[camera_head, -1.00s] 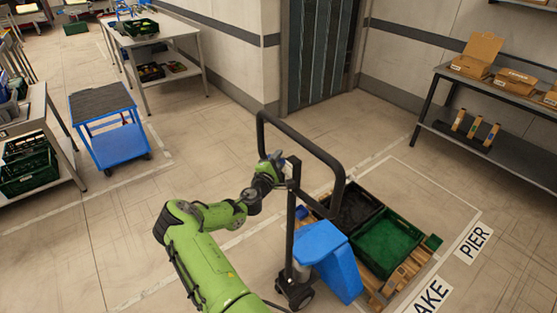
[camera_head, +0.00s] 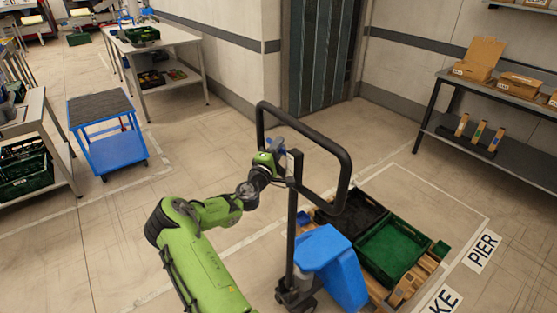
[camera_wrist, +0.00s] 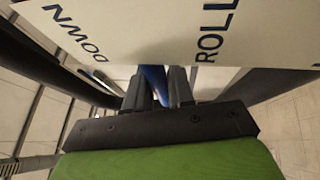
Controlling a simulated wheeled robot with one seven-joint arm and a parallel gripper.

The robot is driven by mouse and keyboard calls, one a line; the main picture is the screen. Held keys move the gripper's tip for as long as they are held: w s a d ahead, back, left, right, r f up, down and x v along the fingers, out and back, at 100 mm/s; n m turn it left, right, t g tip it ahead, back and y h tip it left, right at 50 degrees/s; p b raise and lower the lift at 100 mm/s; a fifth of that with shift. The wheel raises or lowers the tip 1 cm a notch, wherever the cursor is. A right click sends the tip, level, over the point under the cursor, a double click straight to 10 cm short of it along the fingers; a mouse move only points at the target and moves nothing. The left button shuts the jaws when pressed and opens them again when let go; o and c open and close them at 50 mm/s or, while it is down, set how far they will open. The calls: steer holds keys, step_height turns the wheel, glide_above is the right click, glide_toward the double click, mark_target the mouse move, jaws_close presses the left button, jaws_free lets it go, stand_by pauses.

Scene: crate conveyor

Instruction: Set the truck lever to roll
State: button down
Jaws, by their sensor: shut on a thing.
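The pallet truck has a blue body (camera_head: 328,262) and a tall black handle loop (camera_head: 348,170) on a mast. Its forks are under a wooden pallet (camera_head: 405,288). In the wrist view a white label plate (camera_wrist: 160,25) reads "ROLL" at right and "DOWN" at left. The blue truck lever (camera_wrist: 154,84) shows below the plate, between my gripper's dark fingers. My gripper (camera_wrist: 160,90) is shut on the lever. In the head view my gripper (camera_head: 277,150) is at the handle's left side, where the grip itself is too small to make out. The lever's far end is hidden by the plate.
A black crate (camera_head: 352,215) and a green crate (camera_head: 390,247) sit on the pallet. A blue cart (camera_head: 108,140) stands at left, near a bench (camera_head: 150,42). A shelf (camera_head: 480,90) with cardboard boxes is at right. Floor left of the truck is clear.

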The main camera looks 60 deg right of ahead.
stand_by(0.3)
steer(key=c, duration=1.1)
jaws_free()
steer(key=shift+o, duration=0.2)
steer(key=a+f+b, duration=0.2)
steer(key=a, duration=1.3)
steer(key=shift+s+a+f, duration=0.3)
